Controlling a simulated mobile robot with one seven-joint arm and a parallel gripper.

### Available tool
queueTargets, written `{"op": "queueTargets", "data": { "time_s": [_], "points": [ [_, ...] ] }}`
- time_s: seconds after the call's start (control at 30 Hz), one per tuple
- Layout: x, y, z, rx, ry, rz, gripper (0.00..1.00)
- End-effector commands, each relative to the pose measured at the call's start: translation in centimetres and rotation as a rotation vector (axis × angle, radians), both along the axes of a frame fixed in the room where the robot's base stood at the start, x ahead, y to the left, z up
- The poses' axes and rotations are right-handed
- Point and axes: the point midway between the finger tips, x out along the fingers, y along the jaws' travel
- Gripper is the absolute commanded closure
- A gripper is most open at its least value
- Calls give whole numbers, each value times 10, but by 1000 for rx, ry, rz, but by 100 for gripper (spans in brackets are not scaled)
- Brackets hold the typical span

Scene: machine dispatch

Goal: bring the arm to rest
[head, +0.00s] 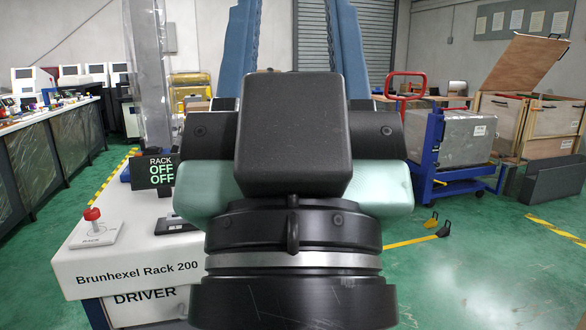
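My arm's wrist and hand fill the middle of the head view, close to the camera and pointing upward. The hand has a black block-shaped housing with pale green sides above a black and silver wrist ring. My gripper (294,20) shows two blue fingers with ridged inner edges, rising behind the housing. They stand well apart, and a grey shutter shows through the gap. Nothing is seen between them. The fingertips run out of the top of the picture. The housing hides the base of the fingers.
A long bench (45,118) is farther left. A blue cart (432,160) and wooden crates (552,125) stand right. Green floor (480,285) is open at lower right.

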Motion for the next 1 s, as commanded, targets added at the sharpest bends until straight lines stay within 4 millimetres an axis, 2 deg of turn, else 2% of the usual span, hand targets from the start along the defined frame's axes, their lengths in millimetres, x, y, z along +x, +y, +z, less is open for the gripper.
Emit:
{"op": "queueTargets", "data": {
  "time_s": [0.03, 0.6, 0.8, 1.0],
  "points": [
    [0, 0, 33, 0, 0, 1, 54],
    [1, 1, 206, 1, 1, 4, 54],
    [1, 1, 251, 1, 1, 4, 54],
    [1, 1, 267, 1, 1, 4, 54]
  ]
}}
